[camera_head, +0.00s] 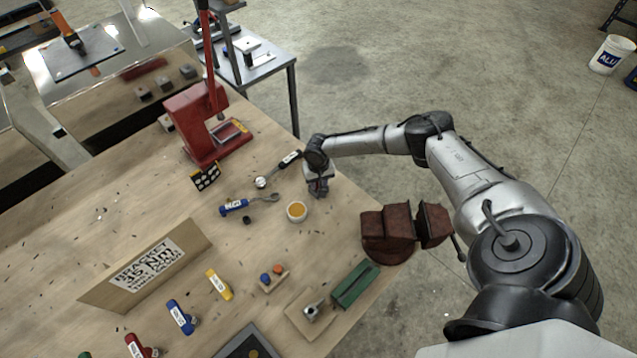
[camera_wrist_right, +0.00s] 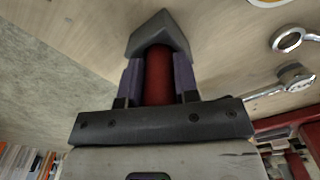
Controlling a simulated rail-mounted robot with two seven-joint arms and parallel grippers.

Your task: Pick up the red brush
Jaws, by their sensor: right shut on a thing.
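The red brush shows in the right wrist view as a red handle (camera_wrist_right: 158,78) with a grey, block-shaped end beyond it. My right gripper (camera_head: 318,187) is at the table's far right edge in the head view. In the right wrist view its two purple fingers stand on either side of the red handle and are shut on it. In the head view the brush is mostly hidden by the gripper and too small to make out. I cannot tell whether it touches the table. My left gripper is not in view.
A red press (camera_head: 205,125) stands behind. A dark red vise (camera_head: 388,232) sits at the right edge.

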